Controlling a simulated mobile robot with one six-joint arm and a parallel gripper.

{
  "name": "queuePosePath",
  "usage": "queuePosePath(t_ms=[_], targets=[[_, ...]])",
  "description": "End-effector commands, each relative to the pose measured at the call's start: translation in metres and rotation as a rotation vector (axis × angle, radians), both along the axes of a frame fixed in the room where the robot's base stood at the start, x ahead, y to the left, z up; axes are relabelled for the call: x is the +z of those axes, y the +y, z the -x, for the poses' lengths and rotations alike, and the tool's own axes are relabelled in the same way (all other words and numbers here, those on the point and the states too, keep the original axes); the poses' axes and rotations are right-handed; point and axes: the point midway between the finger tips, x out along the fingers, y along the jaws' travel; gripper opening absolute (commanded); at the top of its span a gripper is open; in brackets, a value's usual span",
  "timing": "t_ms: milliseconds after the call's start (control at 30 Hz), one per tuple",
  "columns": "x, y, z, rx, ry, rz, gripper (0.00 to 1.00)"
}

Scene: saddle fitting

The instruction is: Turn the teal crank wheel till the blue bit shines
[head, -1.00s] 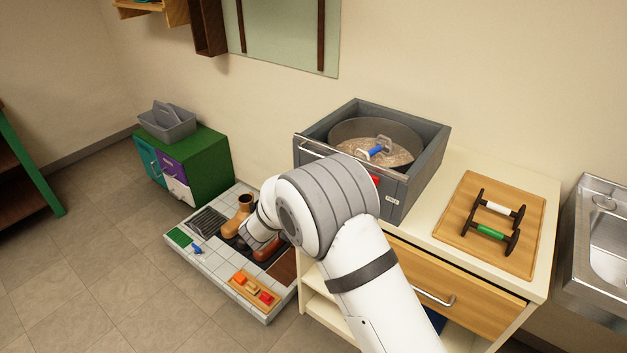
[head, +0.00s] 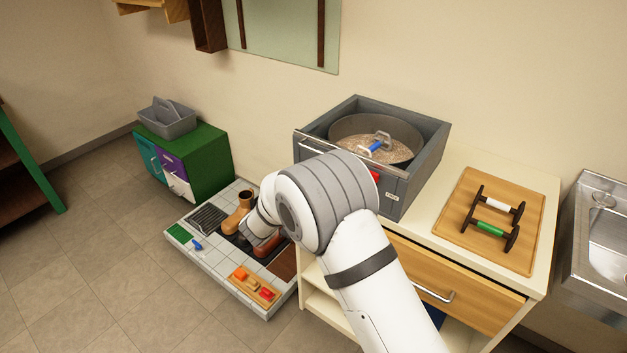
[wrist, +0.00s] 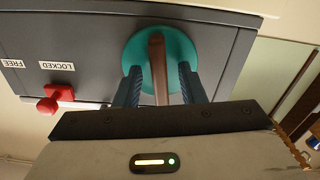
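The teal crank wheel (wrist: 188,46) is on the grey front panel of the box in the wrist view, with a brown bar (wrist: 157,66) across its face. My gripper (wrist: 160,85) is at the wheel, one dark finger on each side of the bar. Gaps show between the bar and the fingers, so it looks open around the bar. In the head view my arm hides the wheel and the gripper. A blue grip (head: 376,146) on a metal handle lies over the round pan inside the grey box (head: 432,150). I see no clear glow on it.
A red knob (wrist: 48,105) sits on the panel beside the LOCKED label (wrist: 57,66); the FREE label is farther left. A wooden board (head: 460,228) with white and green grips lies on the counter to the right. A tiled platform (head: 215,262) with boots is at lower left.

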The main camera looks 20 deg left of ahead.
Motion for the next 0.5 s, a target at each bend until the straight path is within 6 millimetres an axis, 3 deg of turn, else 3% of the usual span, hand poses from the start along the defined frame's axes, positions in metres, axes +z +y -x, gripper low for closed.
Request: queuePosePath(t_ms=[167, 500], targets=[[0.000, 0.004, 0.012, 0.002, 0.000, 0.000, 0.36], [-0.001, 0.016, 0.065, 0.001, 0.000, 0.000, 0.36]])
